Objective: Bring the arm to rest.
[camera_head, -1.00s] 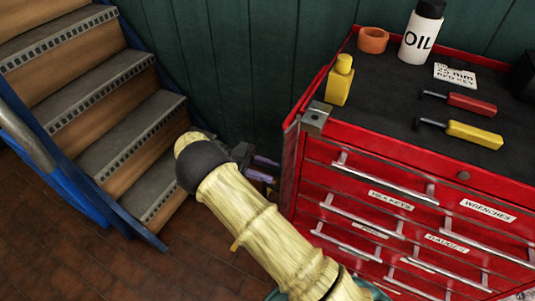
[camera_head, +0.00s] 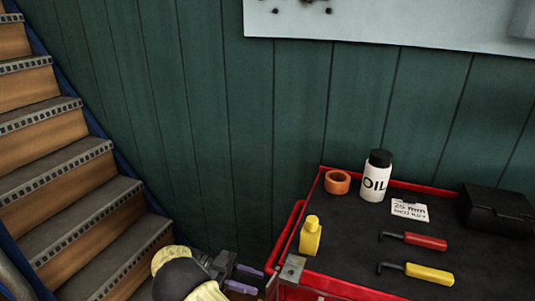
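My gripper (camera_head: 256,279) shows at the bottom of the head view, left of the red tool chest (camera_head: 298,220). Its two purple-grey fingers point right toward the chest's front left corner and stand apart, with nothing seen between them. My pale yellow arm with its dark joint runs out of the bottom edge, so most of it is hidden. A grey metal block (camera_head: 291,270) sits at the chest's front left corner, close to the fingertips. I cannot tell whether they touch it.
On the chest top are a yellow bottle (camera_head: 311,237), an orange ring (camera_head: 337,182), an oil bottle (camera_head: 375,178), a card (camera_head: 409,210), a red-handled tool (camera_head: 424,241), a yellow-handled tool (camera_head: 428,274) and a black case (camera_head: 497,211). Stairs (camera_head: 75,218) rise at left. A green wall stands behind.

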